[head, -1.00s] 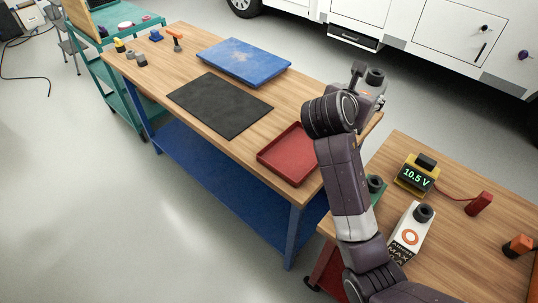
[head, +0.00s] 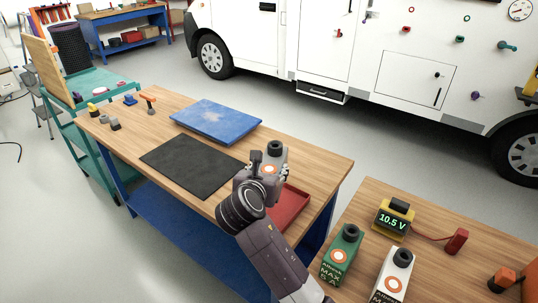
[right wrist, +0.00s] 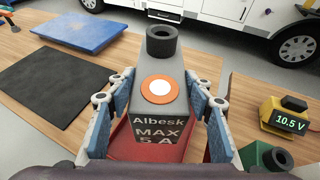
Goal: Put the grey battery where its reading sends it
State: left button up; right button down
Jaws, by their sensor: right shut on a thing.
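My right gripper (head: 265,168) is shut on the grey battery (head: 274,154), which has a black round cap and an orange ring on top. In the right wrist view the battery (right wrist: 160,98) stands between the two blue-padded fingers, and its label reads "Albesk MAX 5 A". It is held at the red tray (head: 290,212), whose red also shows below it in the wrist view; the gap underneath is hidden. The yellow meter (head: 393,218) on the right table reads 10.5 V. My left gripper is out of view.
A black mat (head: 190,167) and a blue slab (head: 216,121) lie on the left wooden table. A green battery (head: 342,252) and a white battery (head: 393,276) stand near the meter. A red block (head: 457,241) is wired to the meter.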

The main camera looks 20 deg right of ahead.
notch_tip(320, 180, down, 10)
jog(key=shift+w+f, duration=0.1)
jog(key=shift+f, duration=0.15)
dwell(0.5)
jog(key=c, duration=1.4)
grip_release()
jog(key=shift+f, duration=0.35)
jog(key=shift+c, duration=0.2)
jog(key=o, duration=0.5)
jog(key=shift+s, duration=0.2)
jog(key=shift+r, duration=0.1)
jog(key=shift+r, duration=0.1)
jog(key=v, duration=1.2)
jog(key=shift+a+b, duration=0.1)
jog(key=shift+b, duration=0.3)
